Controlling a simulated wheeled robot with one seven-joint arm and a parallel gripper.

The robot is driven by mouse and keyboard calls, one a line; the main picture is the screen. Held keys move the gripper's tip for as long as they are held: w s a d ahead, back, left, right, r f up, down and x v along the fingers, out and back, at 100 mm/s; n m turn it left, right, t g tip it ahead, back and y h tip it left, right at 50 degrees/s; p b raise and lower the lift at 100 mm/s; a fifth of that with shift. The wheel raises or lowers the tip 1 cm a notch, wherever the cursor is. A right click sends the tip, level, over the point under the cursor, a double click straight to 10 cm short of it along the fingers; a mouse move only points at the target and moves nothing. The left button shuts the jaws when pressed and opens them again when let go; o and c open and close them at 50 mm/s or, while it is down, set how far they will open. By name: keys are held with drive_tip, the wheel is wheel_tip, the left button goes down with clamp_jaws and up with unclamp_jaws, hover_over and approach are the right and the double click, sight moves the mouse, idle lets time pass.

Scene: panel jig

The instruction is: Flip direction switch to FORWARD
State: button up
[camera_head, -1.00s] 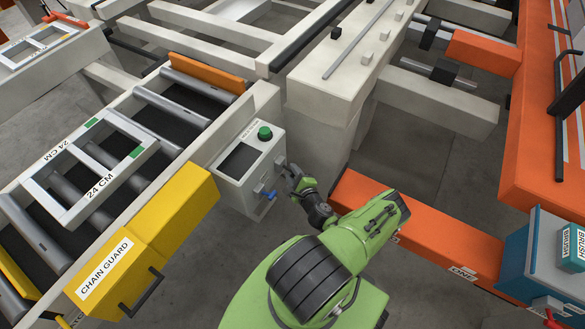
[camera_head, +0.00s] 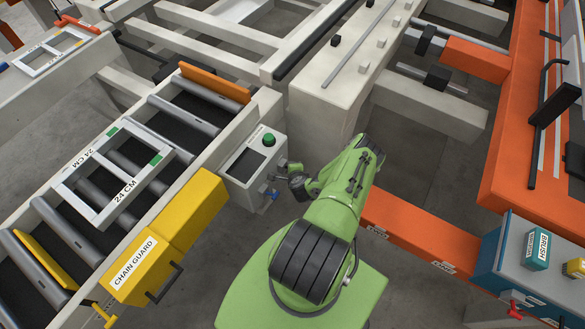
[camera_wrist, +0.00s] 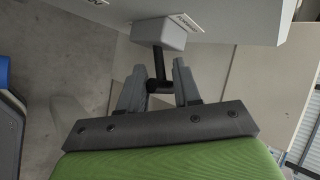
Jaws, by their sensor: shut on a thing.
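The direction switch shows in the wrist view as a black lever (camera_wrist: 158,62) with a crosswise end, standing out of a small grey housing (camera_wrist: 158,34). My gripper (camera_wrist: 160,76) has one finger on each side of the lever and is shut on it. In the head view my gripper (camera_head: 284,173) is at the right side of the grey control box (camera_head: 236,183); the lever is too small to make out there.
A yellow chain guard (camera_head: 150,262) stands left. An orange beam (camera_head: 415,225) lies right of my arm. A beige block (camera_head: 325,115) is behind.

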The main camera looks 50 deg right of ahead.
drive_tip(key=shift+d+r, duration=0.1)
drive_tip(key=shift+d, duration=0.05)
drive_tip(key=o, duration=0.9)
drive_tip(key=p+v, duration=1.5)
drive_tip(key=shift+s+a+r, duration=0.15)
drive_tip(key=shift+a+r, duration=0.1)
drive_tip(key=shift+a, duration=0.05)
